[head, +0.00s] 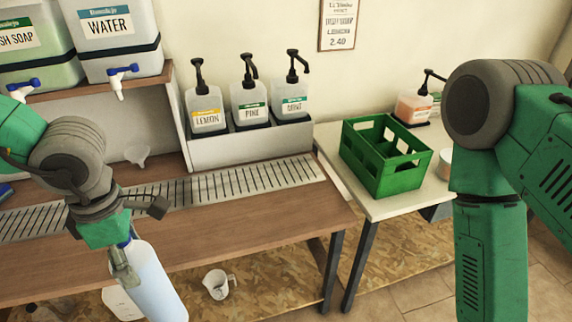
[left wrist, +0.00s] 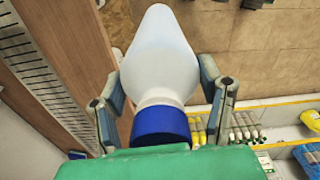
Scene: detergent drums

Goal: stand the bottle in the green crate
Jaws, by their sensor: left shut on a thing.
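My left gripper (head: 122,262) is shut on a pale bluish-white bottle (head: 155,284) at the lower left of the head view. The bottle hangs from the gripper in front of the wooden counter, slightly tilted. In the left wrist view the fingers (left wrist: 165,112) close around the bottle near its blue cap (left wrist: 161,125), and the pale body (left wrist: 163,55) points away from the wrist. The green crate (head: 385,155) stands on the white table at the right, well apart from the bottle, with dividers inside. My right arm shows at the right, but its gripper is out of view.
The wooden counter (head: 230,230) has a metal drain grate. Pump bottles labelled lemon (head: 206,110), pine (head: 249,103) and mint (head: 291,100) stand on a raised shelf behind. An orange pump bottle (head: 413,108) stands behind the crate. A white jug (head: 217,284) is below the counter.

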